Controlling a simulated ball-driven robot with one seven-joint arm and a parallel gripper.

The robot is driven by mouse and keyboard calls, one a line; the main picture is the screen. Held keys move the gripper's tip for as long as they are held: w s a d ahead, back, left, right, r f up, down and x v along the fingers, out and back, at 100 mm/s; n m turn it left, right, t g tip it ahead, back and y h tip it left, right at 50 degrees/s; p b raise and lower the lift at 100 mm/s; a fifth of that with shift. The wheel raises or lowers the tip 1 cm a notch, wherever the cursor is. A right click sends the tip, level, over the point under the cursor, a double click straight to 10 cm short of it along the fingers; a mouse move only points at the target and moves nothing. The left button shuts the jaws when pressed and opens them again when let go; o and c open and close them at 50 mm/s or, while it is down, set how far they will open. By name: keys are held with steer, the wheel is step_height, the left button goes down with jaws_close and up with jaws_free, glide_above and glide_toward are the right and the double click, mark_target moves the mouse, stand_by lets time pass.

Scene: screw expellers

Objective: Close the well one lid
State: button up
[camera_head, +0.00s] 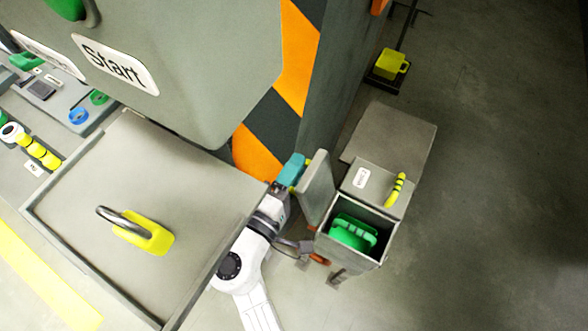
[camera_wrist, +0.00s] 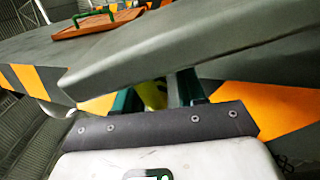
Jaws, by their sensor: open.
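The open lid (camera_head: 317,190) stands raised, tilted up at the left edge of an open grey well (camera_head: 377,261). A green object with a handle (camera_head: 352,232) lies inside this well. My gripper (camera_head: 293,170) is at the left, outer side of the raised lid, with teal fingers by its upper part. In the wrist view my gripper (camera_wrist: 157,92) has its fingers apart, with a yellow piece (camera_wrist: 154,94) showing between them. I cannot tell whether they touch it. A grey panel (camera_wrist: 170,48) crosses just beyond the fingers and partly hides them.
A shut second lid (camera_head: 378,188) with a yellow handle adjoins the open well; its label is too small to read. A large grey machine (camera_head: 190,60) with orange-black stripes stands close behind my gripper. Floor at right is free.

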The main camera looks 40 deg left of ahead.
steer(key=shift+c, duration=0.3)
steer(key=c, duration=0.6)
steer(key=shift+f, duration=0.1)
jaws_close()
steer(key=shift+d+f+b, duration=0.1)
steer(key=shift+b, duration=0.2)
